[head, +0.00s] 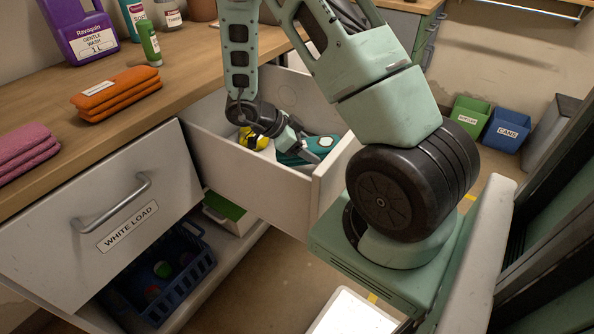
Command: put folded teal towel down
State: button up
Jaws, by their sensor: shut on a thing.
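The folded teal towel (298,153) is in the head view, inside the open drawer (245,169), near its right wall. My gripper (308,151) reaches down into this drawer and is shut on the towel. The towel is partly hidden by my gripper and the drawer front. Whether it touches the drawer floor cannot be told. A yellow and black item (255,138) lies in the drawer just left of my gripper, mostly hidden by my wrist.
Orange folded towels (116,93), pink folded towels (24,150), a purple jug (84,32) and a green bottle (149,43) stand on the wooden counter. A drawer labelled White Load (100,215) is at left. A blue basket (165,270) sits below. Bins (506,129) stand at the far right wall.

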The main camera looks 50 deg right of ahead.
jog(key=shift+f+b, duration=0.8)
jog(key=shift+f, duration=2.5)
jog(key=shift+f, duration=0.15)
jog(key=o, duration=1.1)
jog(key=shift+w+r, duration=0.1)
jog(key=shift+r, duration=0.25)
jog(key=p+v, duration=0.3)
jog(key=v, duration=0.8)
jog(key=shift+a+r, duration=0.2)
jog(key=shift+a, duration=0.05)
